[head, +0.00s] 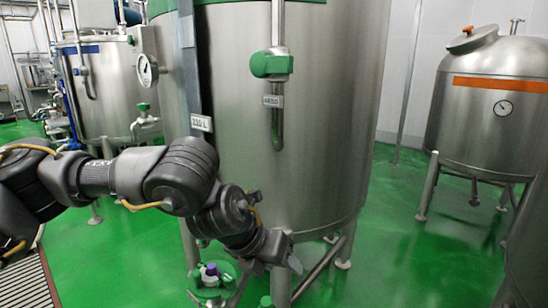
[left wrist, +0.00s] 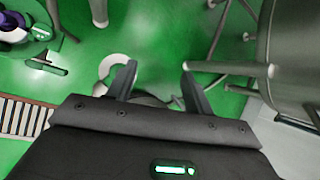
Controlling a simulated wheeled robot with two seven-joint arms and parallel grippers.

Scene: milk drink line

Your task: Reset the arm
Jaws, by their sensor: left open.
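My left arm reaches in from the left across the front of a large steel tank (head: 325,130). My left gripper (head: 290,262) is low, in front of the tank's lower edge, and small in the head view. In the left wrist view my left gripper (left wrist: 158,76) is open, its two dark fingers apart with nothing between them. Green floor and a pale curved shape, partly hidden by one finger, lie behind the fingers. My right gripper is in neither view.
A green valve fitting (head: 212,280) with a purple part sits below my left arm. An orange-banded tank (head: 490,100) stands at right, a smaller tank (head: 105,85) at left. Green floor (head: 400,240) is open between tanks.

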